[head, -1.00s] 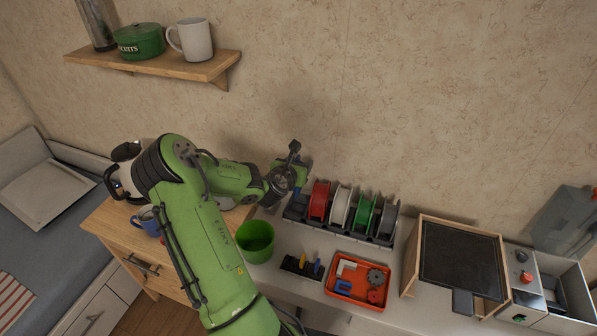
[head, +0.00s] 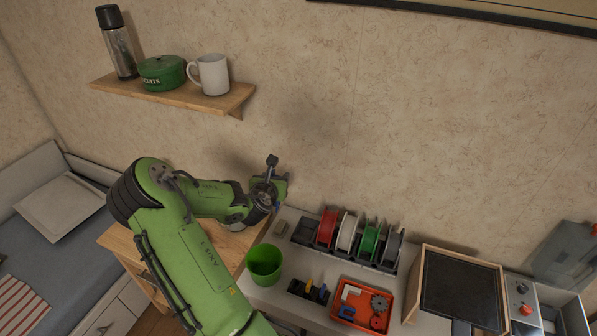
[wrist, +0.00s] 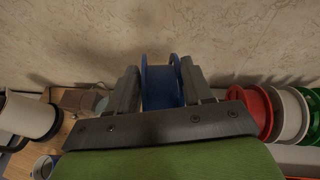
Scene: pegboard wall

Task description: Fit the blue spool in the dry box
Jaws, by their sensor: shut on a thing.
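My gripper (head: 277,186) is shut on the blue spool (wrist: 160,86), which sits between both fingers in the wrist view. The gripper (wrist: 160,90) holds it raised near the wall, left of the spool rack. In the head view the spool is almost wholly hidden by the gripper. A pale box (head: 574,316) with a raised grey lid (head: 560,252) stands at the far right edge and looks like the dry box. It is partly cut off, and its inside is barely seen.
A rack holds red (head: 327,228), white (head: 347,232), green (head: 369,240) and grey (head: 391,247) spools. In front are a green bucket (head: 264,264) and an orange tray (head: 342,312). A shelf (head: 225,101) hangs upper left.

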